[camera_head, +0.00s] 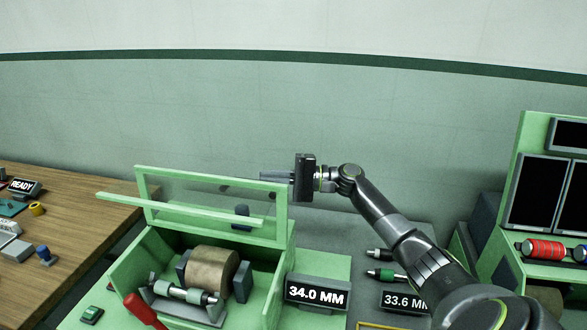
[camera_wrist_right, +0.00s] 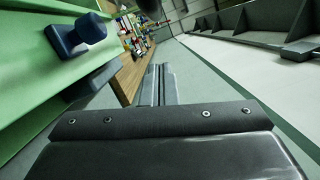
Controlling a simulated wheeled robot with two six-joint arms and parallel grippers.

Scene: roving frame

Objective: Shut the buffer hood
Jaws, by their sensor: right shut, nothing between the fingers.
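The buffer hood (camera_head: 281,215) is a green frame with a clear panel, standing raised over the back of the green buffer box (camera_head: 129,262). A long green bar (camera_head: 180,208) slants across it. The box below is open, showing a brown buffing wheel (camera_head: 212,268). My right gripper (camera_head: 268,176) is shut and empty, its fingers pointing left at the hood's upper right corner; I cannot tell whether they touch it. Its shut fingers also show in the right wrist view (camera_wrist_right: 158,85), beside a green surface with a dark blue knob (camera_wrist_right: 75,36). My left gripper is out of view.
A metal-and-green cylinder (camera_head: 184,292) lies before the wheel, near a red handle (camera_head: 143,311). A "34.0 MM" display (camera_head: 317,292) stands right of the box. A wooden bench (camera_head: 83,218) is at left. A green console with dark screens (camera_head: 539,192) is at right.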

